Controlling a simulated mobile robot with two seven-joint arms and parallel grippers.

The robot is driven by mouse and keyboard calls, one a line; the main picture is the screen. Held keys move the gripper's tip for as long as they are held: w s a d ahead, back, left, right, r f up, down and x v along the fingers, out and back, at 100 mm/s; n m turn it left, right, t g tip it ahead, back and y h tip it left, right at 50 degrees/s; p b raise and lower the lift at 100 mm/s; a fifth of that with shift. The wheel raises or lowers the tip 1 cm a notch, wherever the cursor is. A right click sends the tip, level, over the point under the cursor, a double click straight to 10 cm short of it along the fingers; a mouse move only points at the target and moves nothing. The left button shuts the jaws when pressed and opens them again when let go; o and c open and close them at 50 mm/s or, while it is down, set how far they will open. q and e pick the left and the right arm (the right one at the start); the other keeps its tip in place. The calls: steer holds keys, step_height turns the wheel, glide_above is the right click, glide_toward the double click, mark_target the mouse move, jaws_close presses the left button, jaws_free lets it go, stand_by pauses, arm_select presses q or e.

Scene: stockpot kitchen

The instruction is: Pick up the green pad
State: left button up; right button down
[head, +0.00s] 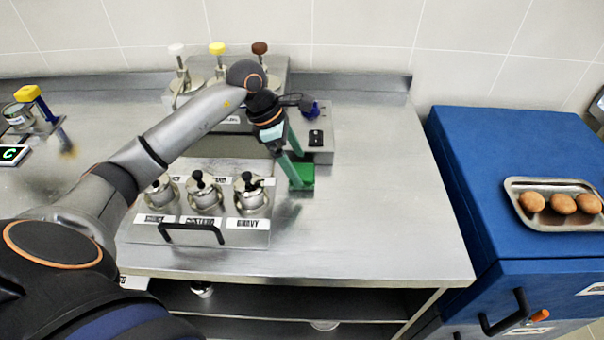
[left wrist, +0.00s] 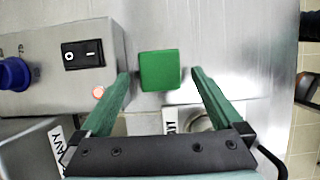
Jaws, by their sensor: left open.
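The green pad (head: 306,172) lies on the steel counter, right of the pot unit and in front of the grey switch box. In the left wrist view the green pad (left wrist: 159,71) is a square just ahead of the fingertips, between their lines. My left gripper (head: 300,186) is open, with its green fingers pointing down at the pad in the head view. In the left wrist view my left gripper (left wrist: 160,74) has a finger on each side of the pad, with gaps visible. It holds nothing. My right gripper is not in view.
The switch box (head: 318,140) with a rocker switch (left wrist: 82,54) and blue knob (left wrist: 14,73) stands close behind the pad. The labelled pot unit (head: 215,228) is at the left. Counter to the right is clear. A blue cabinet (head: 500,150) carries a tray (head: 560,222).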

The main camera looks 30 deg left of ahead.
arm_select(q)
steer(key=shift+x, duration=1.05)
steer(key=c, duration=1.4)
steer(key=shift+r, duration=0.15)
